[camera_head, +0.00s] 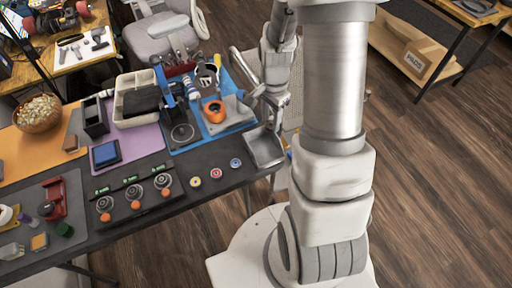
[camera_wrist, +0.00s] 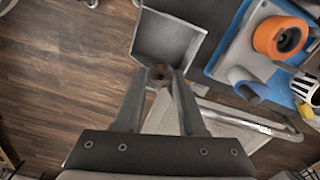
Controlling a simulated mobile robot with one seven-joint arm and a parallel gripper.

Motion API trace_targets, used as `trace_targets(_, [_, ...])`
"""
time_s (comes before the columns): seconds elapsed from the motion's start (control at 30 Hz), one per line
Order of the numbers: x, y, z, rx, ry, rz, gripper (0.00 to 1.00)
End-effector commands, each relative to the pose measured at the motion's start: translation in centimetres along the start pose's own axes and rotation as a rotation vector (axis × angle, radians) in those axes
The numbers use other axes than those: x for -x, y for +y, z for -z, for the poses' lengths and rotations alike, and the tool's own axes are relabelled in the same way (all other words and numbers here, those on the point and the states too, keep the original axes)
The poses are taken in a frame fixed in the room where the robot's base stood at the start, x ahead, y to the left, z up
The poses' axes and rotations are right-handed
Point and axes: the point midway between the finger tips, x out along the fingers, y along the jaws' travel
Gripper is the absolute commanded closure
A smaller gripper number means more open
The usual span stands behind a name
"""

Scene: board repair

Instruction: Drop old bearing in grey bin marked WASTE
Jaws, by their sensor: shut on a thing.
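My gripper (camera_wrist: 158,82) is shut on the old bearing (camera_wrist: 158,73), a small dark ring with a hole, held between the fingertips in the wrist view. Just beyond the fingertips is an open grey bin (camera_wrist: 170,38), which looks empty. The bearing overlaps the bin's near edge in that view; its height above the bin cannot be told. In the head view the bin (camera_head: 265,150) is at the table's right end, with my gripper (camera_head: 276,115) close above it. The bearing cannot be made out there. No WASTE marking is readable.
A blue mat (camera_head: 238,126) with a fixture holding an orange ring (camera_head: 214,111) lies beside the bin. Three small coloured round parts (camera_head: 215,173) lie on the dark table near it. Wood floor (camera_wrist: 60,60) is open beyond the table's end.

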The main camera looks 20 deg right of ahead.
Motion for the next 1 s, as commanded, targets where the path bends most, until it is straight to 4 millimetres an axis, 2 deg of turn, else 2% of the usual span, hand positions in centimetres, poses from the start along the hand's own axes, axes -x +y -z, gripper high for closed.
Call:
trace_targets(0.27, [-1.7,0.4,0.0,-0.003,0.0,0.0,1.0])
trace_targets(0.63, [-5.8,0.4,0.0,-0.003,0.0,0.0,1.0])
trace_targets(0.97, [-6.1,0.3,0.0,-0.003,0.0,0.001,1.0])
trace_targets(1.0, [-6.1,0.3,0.0,-0.003,0.0,0.001,0.58])
